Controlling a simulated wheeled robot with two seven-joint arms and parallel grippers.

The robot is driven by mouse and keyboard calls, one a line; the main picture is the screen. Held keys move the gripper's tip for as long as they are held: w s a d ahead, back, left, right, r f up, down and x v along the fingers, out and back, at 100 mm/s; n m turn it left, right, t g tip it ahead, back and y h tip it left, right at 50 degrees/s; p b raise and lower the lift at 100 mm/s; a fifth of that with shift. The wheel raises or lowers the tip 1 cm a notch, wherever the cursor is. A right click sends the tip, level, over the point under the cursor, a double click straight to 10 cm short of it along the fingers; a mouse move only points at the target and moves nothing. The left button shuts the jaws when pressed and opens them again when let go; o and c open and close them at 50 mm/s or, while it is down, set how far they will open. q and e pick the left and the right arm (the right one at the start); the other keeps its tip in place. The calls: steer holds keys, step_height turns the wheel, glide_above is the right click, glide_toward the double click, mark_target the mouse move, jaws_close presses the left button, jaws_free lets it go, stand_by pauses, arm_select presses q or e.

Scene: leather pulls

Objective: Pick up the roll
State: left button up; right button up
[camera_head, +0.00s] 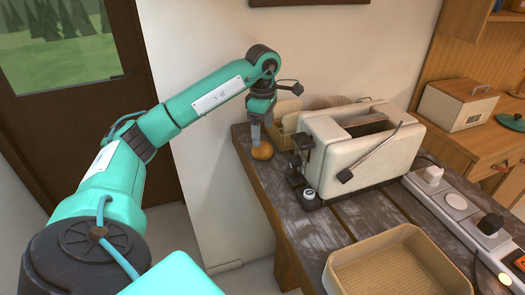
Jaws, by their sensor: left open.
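The roll (263,152) is small, round and golden brown. It sits on the dark worn wooden table (325,232), near its left edge at the back. My left gripper (257,142) points down right at the roll, with its fingers open. A pale finger shows just above and at the left side of the roll, and I cannot tell whether it touches. The far side of the roll and the other finger are hard to make out. My right gripper is out of view.
A cream toaster (402,148) with dark fittings at its left end stands close right of the roll. A tan basket (284,138) is behind it. An empty-looking woven tray (345,262) is at the front, a power strip (437,207) at the right. Bare table lies between.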

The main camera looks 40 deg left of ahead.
mark_target(262, 144)
arm_select(q)
steer(key=shift+f, duration=0.25)
steer(key=f+p, duration=0.1)
steer(key=f, duration=0.3)
steer(key=shift+s+p, duration=0.2)
steer(key=shift+p, duration=0.1)
steer(key=shift+f, duration=0.55)
steer(key=c, duration=0.8)
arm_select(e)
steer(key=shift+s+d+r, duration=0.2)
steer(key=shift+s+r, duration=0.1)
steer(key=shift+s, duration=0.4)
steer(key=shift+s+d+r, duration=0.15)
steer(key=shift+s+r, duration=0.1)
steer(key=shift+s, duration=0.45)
